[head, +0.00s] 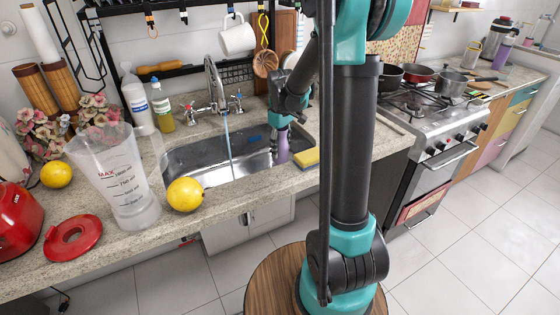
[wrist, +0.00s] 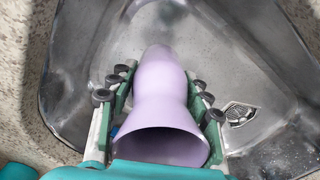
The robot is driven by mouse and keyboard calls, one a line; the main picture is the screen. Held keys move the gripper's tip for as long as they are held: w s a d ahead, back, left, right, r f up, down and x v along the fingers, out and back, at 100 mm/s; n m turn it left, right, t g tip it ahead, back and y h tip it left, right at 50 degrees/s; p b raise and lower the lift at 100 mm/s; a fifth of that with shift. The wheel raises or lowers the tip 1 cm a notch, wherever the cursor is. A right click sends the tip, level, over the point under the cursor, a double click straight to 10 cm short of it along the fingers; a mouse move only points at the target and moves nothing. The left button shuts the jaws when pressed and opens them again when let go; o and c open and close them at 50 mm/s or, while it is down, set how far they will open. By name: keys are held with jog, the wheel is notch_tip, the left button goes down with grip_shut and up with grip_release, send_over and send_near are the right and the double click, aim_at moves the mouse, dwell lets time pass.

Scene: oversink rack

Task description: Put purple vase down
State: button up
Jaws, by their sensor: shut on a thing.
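The purple vase (wrist: 164,88) is between the fingers of my gripper (wrist: 158,90) in the wrist view, its wide open mouth toward the camera and its narrower part pointing into the sink. My gripper is shut on it. In the head view the vase (head: 282,146) shows below my gripper (head: 281,122), over the right part of the metal sink (head: 190,160). The sink's wall and drain also show in the wrist view (wrist: 270,75). I cannot tell whether the vase touches the sink floor.
A running faucet (head: 213,85) stands behind the sink. A yellow sponge (head: 306,158) lies at the sink's right edge. A lemon (head: 185,194) and a clear measuring jug (head: 118,180) stand at the front left. A white mug (head: 237,38) hangs above. The counter right of the sponge is clear.

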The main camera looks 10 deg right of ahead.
aim_at(281, 133)
jog(key=shift+f, duration=3.05)
jog(key=shift+f, duration=0.1)
jog(key=o, duration=1.5)
jog(key=shift+c, duration=0.2)
notch_tip(281, 133, up, 12)
jog(key=shift+r, duration=0.1)
jog(key=shift+s, duration=0.1)
